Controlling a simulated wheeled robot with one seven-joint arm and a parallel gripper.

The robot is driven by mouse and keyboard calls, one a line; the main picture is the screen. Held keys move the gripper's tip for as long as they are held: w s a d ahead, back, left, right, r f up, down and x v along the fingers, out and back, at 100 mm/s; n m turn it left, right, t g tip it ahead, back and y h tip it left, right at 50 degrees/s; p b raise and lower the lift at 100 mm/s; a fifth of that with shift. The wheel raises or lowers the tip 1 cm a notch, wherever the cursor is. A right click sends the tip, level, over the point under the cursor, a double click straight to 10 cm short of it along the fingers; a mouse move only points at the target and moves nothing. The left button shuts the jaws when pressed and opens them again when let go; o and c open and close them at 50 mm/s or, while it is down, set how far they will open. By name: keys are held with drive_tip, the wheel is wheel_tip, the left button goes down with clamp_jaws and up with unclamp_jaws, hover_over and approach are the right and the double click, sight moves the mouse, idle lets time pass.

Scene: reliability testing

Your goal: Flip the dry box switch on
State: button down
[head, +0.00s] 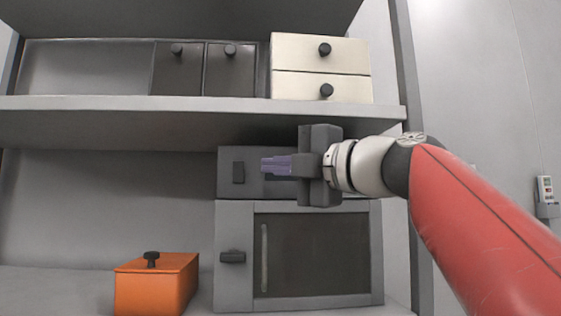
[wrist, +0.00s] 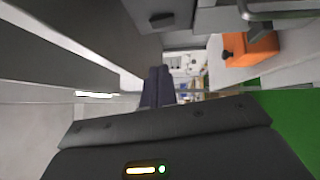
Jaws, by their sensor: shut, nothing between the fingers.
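The dry box (head: 234,215) is a grey cabinet with a dark-windowed door, below the shelf in the head view. Its switch (head: 238,172) is a small dark upright rectangle at the left of the upper panel. My gripper (head: 264,166) is shut and empty. Its purplish fingers point left, just right of the switch in the head view, in front of the panel. In the wrist view the fingers (wrist: 157,72) are together, and the dark switch (wrist: 162,20) shows above them. The fingers look apart from the switch. My gripper's body hides part of the panel's right side.
A shelf (head: 200,104) runs close above my gripper, carrying dark drawers (head: 178,75) and a cream drawer unit (head: 320,67). An orange box (head: 155,285) with a black knob stands left of the dry box.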

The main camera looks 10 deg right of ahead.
sight(248, 164)
drive_tip(key=p+x, duration=0.1)
drive_tip(key=x, duration=0.2)
drive_tip(key=w+d+p+x, duration=0.1)
drive_tip(key=x, duration=0.2)
drive_tip(key=p+x, duration=0.1)
drive_tip(key=x, duration=0.2)
drive_tip(key=shift+w+d+r+p, duration=0.15)
drive_tip(key=shift+d+r+p, duration=0.05)
drive_tip(key=shift+d+p, duration=0.15)
drive_tip(key=shift+w, duration=0.5)
drive_tip(key=shift+s, duration=0.15)
